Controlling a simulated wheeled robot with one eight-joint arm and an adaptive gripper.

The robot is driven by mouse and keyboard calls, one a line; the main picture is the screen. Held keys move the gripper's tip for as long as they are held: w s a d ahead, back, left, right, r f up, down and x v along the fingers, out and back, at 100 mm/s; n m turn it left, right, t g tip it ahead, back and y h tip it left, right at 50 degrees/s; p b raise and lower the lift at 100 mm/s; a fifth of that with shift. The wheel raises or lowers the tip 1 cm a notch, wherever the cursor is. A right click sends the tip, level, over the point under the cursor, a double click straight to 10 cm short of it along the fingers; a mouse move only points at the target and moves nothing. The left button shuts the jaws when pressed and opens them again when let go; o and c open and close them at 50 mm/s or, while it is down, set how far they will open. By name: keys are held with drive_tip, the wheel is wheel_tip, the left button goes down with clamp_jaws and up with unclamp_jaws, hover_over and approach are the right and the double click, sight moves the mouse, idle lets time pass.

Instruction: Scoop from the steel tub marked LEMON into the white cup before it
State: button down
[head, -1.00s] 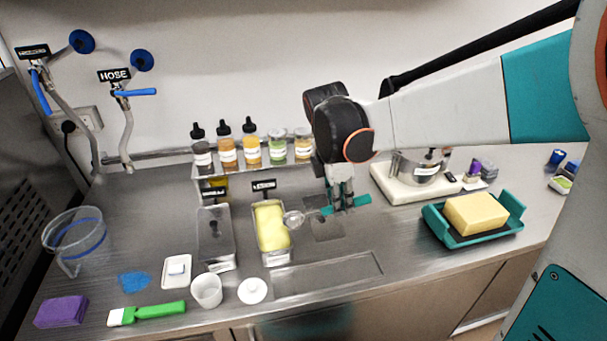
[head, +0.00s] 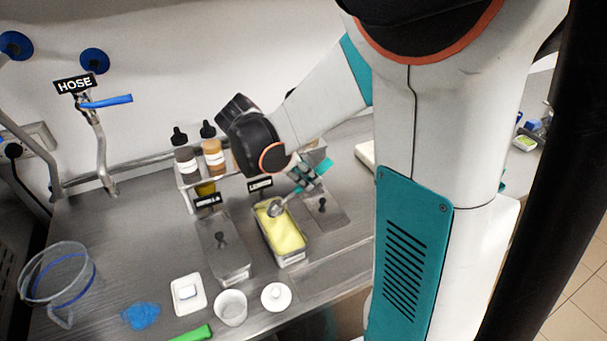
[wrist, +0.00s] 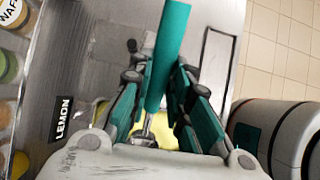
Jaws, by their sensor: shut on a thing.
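The open steel tub (head: 291,259) holds a yellow mass (head: 285,233). A black LEMON sign (head: 260,184) stands behind it and also shows in the wrist view (wrist: 62,119). My gripper (head: 312,180) is shut on the teal handle of a scoop, behind and right of the tub. The scoop's metal bowl (head: 277,207) is over the far end of the yellow mass; I cannot tell whether it touches. In the wrist view the teal handle (wrist: 168,45) lies between my fingers (wrist: 165,85). The white cup (head: 231,310) stands upright at the front, left of the tub's near end.
A lidded steel tub (head: 224,250) stands left of the lemon tub. A clear pitcher (head: 58,285) is at far left. Bottles (head: 187,165) stand behind on a rack.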

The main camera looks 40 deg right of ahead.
sight(312, 182)
drive_tip(key=shift+d+f+y+b, duration=0.15)
drive_tip(key=shift+f+y+b, duration=0.4)
drive_tip(key=shift+f, duration=0.95)
drive_tip(key=shift+s+d+r+p, duration=0.1)
drive_tip(key=shift+d+r+p, duration=0.05)
drive_tip(key=shift+p, duration=0.2)
drive_tip(key=shift+s+d+t+y+p, duration=0.1)
drive_tip(key=shift+d+t+y+p, duration=0.2)
drive_tip(key=shift+d+y+p, duration=0.45)
drive_tip(key=shift+d+y, duration=0.2)
drive_tip(key=shift+y, duration=1)
drive_tip(key=shift+a, duration=0.1)
